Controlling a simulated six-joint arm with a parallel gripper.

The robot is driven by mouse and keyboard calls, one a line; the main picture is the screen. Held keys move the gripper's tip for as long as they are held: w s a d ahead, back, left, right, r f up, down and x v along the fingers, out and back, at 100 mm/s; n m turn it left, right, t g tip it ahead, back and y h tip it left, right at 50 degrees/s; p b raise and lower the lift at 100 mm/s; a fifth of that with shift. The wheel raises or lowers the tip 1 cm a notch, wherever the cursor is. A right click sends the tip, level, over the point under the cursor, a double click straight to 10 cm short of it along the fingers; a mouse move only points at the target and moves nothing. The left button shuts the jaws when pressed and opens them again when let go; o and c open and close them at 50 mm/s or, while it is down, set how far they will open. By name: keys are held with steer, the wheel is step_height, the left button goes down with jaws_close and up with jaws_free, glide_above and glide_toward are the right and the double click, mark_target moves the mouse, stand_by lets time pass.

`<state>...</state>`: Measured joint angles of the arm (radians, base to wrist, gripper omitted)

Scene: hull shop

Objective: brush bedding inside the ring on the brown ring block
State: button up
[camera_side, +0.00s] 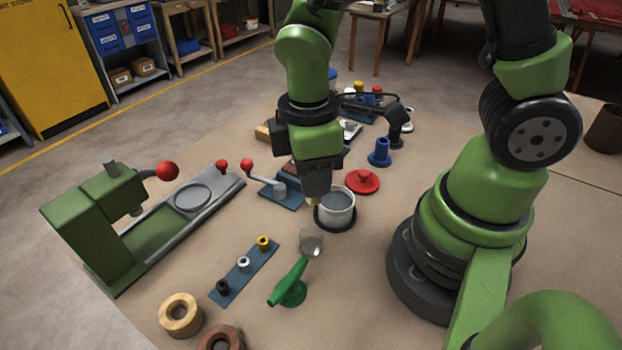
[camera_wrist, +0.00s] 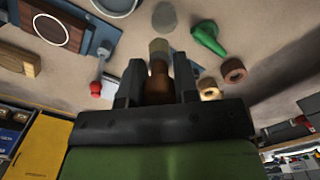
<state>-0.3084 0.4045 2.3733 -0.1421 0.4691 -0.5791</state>
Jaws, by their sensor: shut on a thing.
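My gripper (camera_side: 316,190) is shut on a brush with a brown handle (camera_wrist: 159,84) and a pale tan bristle end (camera_wrist: 159,48). In the side view the bristle end (camera_side: 313,201) shows just below the jaws, in front of the white pot's left rim. The brown ring block (camera_wrist: 48,38) lies at the upper left of the wrist view, with a pale ring (camera_wrist: 37,21) on its top. The brush is clear of the block, to its right in that view. In the side view my gripper hides most of the block.
The white pot (camera_side: 340,220) stands close by the brush. A red disc (camera_side: 363,182), a red-knobbed lever (camera_side: 264,174), a green tool (camera_side: 291,284) and a grey clear piece (camera_side: 311,241) surround it. A green press (camera_side: 95,222) stands at left. Bare bench lies between them.

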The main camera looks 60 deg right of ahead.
steer(key=w+d+g+h, duration=0.1)
steer(key=d+g+h, duration=0.15)
steer(key=d, duration=0.35)
steer(key=shift+g+y, duration=0.35)
steer(key=shift+y, duration=0.1)
steer(key=shift+d+f, duration=0.15)
steer(key=shift+f, duration=1.3)
steer(key=shift+d+f, duration=0.1)
steer(key=shift+f, duration=1.3)
steer(key=shift+f, duration=0.65)
step_height(320, 180, up, 7)
steer(key=shift+w, duration=0.15)
stand_by(0.4)
